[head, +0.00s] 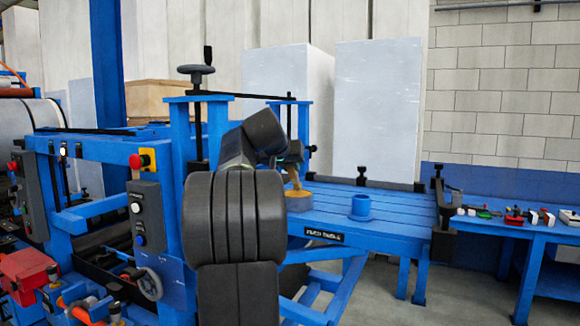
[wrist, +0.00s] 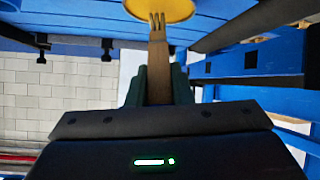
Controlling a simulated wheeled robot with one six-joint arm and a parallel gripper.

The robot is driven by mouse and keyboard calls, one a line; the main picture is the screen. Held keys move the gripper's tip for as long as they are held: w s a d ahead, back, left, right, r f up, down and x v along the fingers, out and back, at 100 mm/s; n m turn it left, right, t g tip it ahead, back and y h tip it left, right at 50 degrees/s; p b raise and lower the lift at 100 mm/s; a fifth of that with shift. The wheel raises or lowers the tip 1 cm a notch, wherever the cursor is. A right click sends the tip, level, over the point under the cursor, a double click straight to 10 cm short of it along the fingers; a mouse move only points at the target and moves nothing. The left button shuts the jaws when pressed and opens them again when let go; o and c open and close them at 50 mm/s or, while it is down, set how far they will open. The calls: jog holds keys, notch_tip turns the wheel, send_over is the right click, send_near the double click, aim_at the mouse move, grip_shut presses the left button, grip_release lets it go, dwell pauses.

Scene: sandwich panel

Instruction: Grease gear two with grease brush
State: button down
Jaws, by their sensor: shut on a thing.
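My gripper (wrist: 158,82) is shut on the grease brush (wrist: 158,70), whose brown handle stands between the dark green fingers. The pronged bristle end points at a round yellow surface (wrist: 165,10) at the top edge of the wrist view and overlaps it; I cannot tell if they touch. In the head view the brush (head: 295,183) hangs from my gripper (head: 293,165) over a low tan round tin (head: 299,203) on the blue feed table (head: 395,222). My arm hides part of the tin and much of the machine. I cannot pick out gear two.
A blue ring-shaped holder (head: 361,206) stands on the table right of the tin. A blue side bench (head: 520,228) at the right carries several small tools. Left of my arm is the blue machine frame with a control box (head: 149,225) and a handwheel (head: 149,285).

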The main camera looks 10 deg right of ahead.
jog(key=shift+f+b, duration=0.35)
jog(key=shift+f, duration=0.15)
dwell(0.7)
jog(key=shift+r, duration=0.15)
notch_tip(320, 180, up, 5)
jog(key=p, duration=0.4)
jog(key=shift+p, duration=0.35)
jog(key=shift+r+p, duration=0.45)
jog(key=shift+r, duration=0.45)
notch_tip(320, 180, down, 7)
jog(key=b, duration=0.5)
jog(key=shift+b, duration=0.35)
jog(key=shift+r, duration=0.15)
